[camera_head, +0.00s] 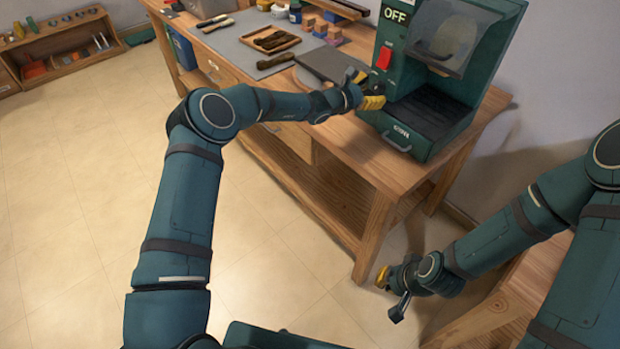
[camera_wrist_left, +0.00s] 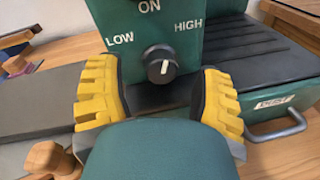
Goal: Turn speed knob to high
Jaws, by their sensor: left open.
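The speed knob (camera_wrist_left: 160,64) is a round black dial on the front of the green machine (camera_head: 415,147), between the words LOW and HIGH. Its white mark stands nearly upright, between the two words. My left gripper (camera_wrist_left: 158,80) is open, with a yellow-padded finger on each side of the knob and a gap to each. In the head view the left gripper (camera_head: 366,90) is at the machine's left front, and its fingers hide much of the knob area. My right gripper (camera_head: 388,288) hangs low beside the bench, away from the machine; its opening is unclear.
The machine has a red switch (camera_head: 384,58), a clear raised guard (camera_head: 452,38) and a front handle (camera_head: 397,142). It stands on a wooden workbench (camera_head: 352,150). A tray (camera_head: 270,40), wooden blocks and jars lie farther back. A shelf (camera_head: 60,45) stands far left.

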